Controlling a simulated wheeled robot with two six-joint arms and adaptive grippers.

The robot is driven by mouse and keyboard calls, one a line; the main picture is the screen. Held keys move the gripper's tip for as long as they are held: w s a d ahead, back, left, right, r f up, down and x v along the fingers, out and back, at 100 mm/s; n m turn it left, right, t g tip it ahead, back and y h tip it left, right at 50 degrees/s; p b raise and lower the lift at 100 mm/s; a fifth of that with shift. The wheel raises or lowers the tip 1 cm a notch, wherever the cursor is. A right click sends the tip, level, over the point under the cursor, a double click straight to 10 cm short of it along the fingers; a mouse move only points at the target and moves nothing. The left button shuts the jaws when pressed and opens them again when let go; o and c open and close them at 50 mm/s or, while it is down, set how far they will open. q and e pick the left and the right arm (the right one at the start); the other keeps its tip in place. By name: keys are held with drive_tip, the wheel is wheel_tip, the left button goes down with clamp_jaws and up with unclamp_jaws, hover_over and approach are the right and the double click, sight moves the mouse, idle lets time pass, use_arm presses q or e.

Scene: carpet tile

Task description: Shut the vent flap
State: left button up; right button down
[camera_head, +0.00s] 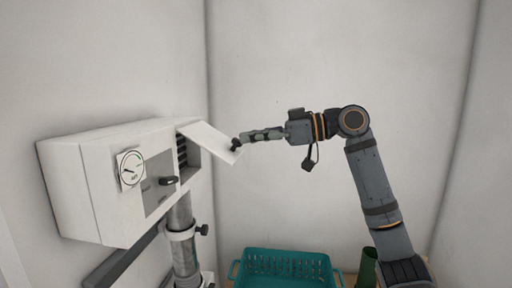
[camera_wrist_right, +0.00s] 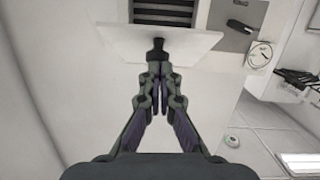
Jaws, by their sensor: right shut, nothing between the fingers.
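The vent flap (camera_head: 207,137) is a white plate on the right part of a white wall-mounted box (camera_head: 75,185). It stands open, tilted outward from the dark slatted vent opening (camera_head: 182,150). In the right wrist view the flap (camera_wrist_right: 115,42) lies across the picture below the slats (camera_wrist_right: 165,12). My right gripper (camera_head: 237,144) is shut with nothing held. My left gripper is not in view.
The box front carries a round dial (camera_head: 131,169) and a black handle (camera_head: 169,181). A grey pipe (camera_head: 183,245) with a clamp runs below the box. A teal basket (camera_head: 285,254) and a green container (camera_head: 367,268) stand lower down.

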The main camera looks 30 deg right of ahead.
use_arm(q)
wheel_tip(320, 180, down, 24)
drive_tip(key=b, duration=2.1)
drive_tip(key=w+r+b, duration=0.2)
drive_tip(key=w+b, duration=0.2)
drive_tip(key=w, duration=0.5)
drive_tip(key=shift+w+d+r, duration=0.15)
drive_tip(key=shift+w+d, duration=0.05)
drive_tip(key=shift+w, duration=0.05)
use_arm(e)
drive_tip(key=w+a+f+t+y, duration=0.2)
drive_tip(key=a+f+t+y, duration=0.1)
drive_tip(key=f, duration=0.3)
drive_tip(key=w+a+f+t+y, duration=0.3)
drive_tip(key=a+f+y, duration=0.1)
drive_tip(key=f, duration=0.1)
drive_tip(key=shift+w+f+m+y, duration=0.3)
drive_tip(key=shift+w+f, duration=0.05)
drive_tip(key=shift+a, duration=0.1)
